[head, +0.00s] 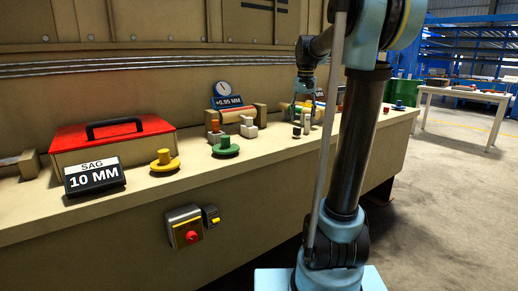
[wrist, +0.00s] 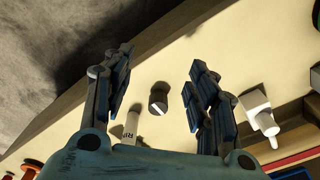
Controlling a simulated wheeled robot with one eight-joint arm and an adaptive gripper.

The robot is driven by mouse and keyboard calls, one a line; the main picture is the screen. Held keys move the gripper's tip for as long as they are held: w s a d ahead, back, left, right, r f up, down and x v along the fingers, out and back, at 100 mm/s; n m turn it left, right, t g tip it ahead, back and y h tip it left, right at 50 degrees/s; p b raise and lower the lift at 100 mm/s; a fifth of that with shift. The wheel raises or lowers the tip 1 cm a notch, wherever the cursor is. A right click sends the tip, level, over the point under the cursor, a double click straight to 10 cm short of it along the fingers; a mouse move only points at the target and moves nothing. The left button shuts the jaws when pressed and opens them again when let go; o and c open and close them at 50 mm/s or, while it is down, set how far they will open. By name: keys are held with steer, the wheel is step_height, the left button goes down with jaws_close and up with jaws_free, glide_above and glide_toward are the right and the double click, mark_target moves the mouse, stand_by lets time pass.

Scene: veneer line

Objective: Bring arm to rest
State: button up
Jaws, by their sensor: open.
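My arm rises from its light blue base and bends over the bench (head: 230,170) in the head view. My gripper (head: 305,106) hangs pointing down over the bench's far part, close to small items there. In the wrist view my gripper (wrist: 160,62) has its two dark fingers spread wide apart. A dark knob (wrist: 158,99) with a white line shows between the fingers, touching neither. A pale cylinder (wrist: 131,126) with lettering shows near the left finger; its lower end is hidden by the gripper body.
A red-lidded box (head: 112,134), a "SAG 10 MM" sign (head: 95,177), a yellow knob (head: 165,161) and a green knob (head: 226,147) stand on the bench. A dial gauge (head: 223,90) stands behind. A white tube (wrist: 259,112) lies right of the fingers. Open floor lies right of the bench.

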steer(key=s+f+n, duration=0.1)
steer(key=s+f, duration=1.2)
steer(key=s, duration=0.3)
steer(key=s+f+n+t, duration=0.1)
steer(key=s+f, duration=1.1)
steer(key=s, duration=0.4)
steer(key=shift+f+n+t, duration=0.3)
steer(key=shift+f, duration=0.1)
steer(key=shift+d, duration=0.1)
